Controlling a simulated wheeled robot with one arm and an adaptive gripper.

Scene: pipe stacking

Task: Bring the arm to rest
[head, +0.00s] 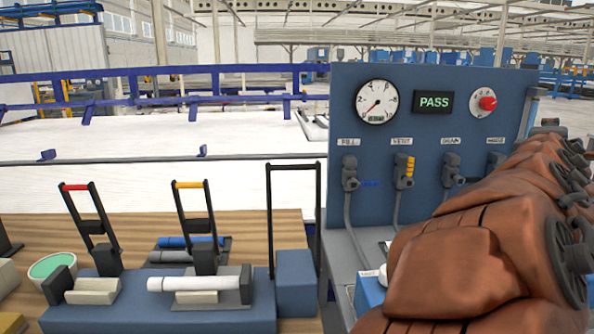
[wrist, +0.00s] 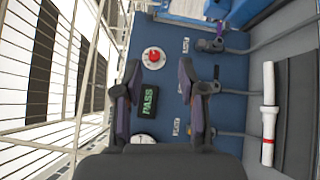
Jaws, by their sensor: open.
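My arm, in a brown cover, fills the lower right of the head view, in front of the right part of the blue test panel (head: 437,200). My gripper is not seen there. In the wrist view my gripper (wrist: 160,72) is open, its two dark fingers apart with nothing between them. Behind the fingers is the same panel, turned sideways, with its green PASS display (wrist: 148,101) and red knob (wrist: 154,57). The distance from fingertips to panel cannot be told.
A white pipe (head: 200,284) lies on a blue fixture (head: 160,318) with raised red-handled (head: 90,215) and yellow-handled (head: 195,215) clamps. The panel carries a gauge (head: 377,102) and hose valves. A white pipe with a red band (wrist: 268,115) shows right in the wrist view.

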